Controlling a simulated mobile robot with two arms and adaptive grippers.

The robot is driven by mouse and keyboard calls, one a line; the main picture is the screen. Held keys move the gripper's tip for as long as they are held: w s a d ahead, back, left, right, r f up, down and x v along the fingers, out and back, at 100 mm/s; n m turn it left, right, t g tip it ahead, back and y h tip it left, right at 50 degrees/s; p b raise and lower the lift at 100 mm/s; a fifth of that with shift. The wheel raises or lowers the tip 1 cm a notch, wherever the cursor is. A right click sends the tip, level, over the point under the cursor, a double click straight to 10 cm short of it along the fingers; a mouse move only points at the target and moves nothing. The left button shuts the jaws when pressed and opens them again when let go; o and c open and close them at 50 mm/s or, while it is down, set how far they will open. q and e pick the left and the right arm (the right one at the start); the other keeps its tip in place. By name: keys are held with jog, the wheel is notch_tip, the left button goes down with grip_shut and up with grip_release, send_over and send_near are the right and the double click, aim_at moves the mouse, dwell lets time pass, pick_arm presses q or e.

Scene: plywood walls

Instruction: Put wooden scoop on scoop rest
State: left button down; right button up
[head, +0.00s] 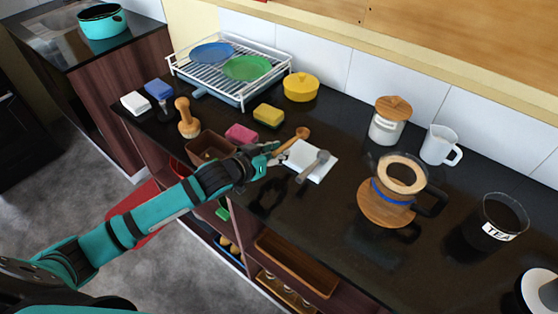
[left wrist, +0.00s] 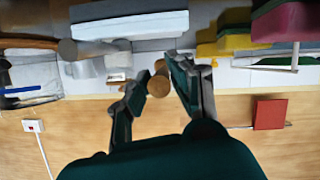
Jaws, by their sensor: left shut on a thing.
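The wooden scoop (head: 301,133) is in my left gripper (head: 275,154), its round end pointing up and right in the head view. In the left wrist view the round end of its wooden handle (left wrist: 158,86) sits between the two fingers (left wrist: 155,88). A flat white square (head: 322,172), which looks like the scoop rest, lies just right of the gripper. A grey long-handled utensil (head: 312,165) lies across it. The scoop appears beside or above the square's upper left edge; I cannot tell whether they touch. My right gripper is not in view.
A pink sponge (head: 241,134), a yellow sponge (head: 268,115) and a brown box (head: 207,147) are left of the gripper. A coffee maker (head: 386,205) stands right, with a wooden-lidded jar (head: 390,119) and white jug (head: 440,145) behind. Dark counter is clear between square and coffee maker.

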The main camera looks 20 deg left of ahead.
pick_arm(q)
notch_tip(320, 180, up, 6)
jog(key=shift+b, duration=0.3)
jog(key=shift+s+d, duration=0.3)
jog(key=shift+s, duration=0.05)
jog(key=s+a+r+n+y, duration=0.1)
jog(key=s+r+n+y, duration=0.1)
jog(key=s, duration=0.4)
jog(key=s+a+r+n+t+y, duration=0.1)
jog(key=s+r+n+y, duration=0.1)
jog(key=s, duration=0.4)
jog(key=shift+n+y, duration=0.4)
jog(key=shift+y, duration=0.4)
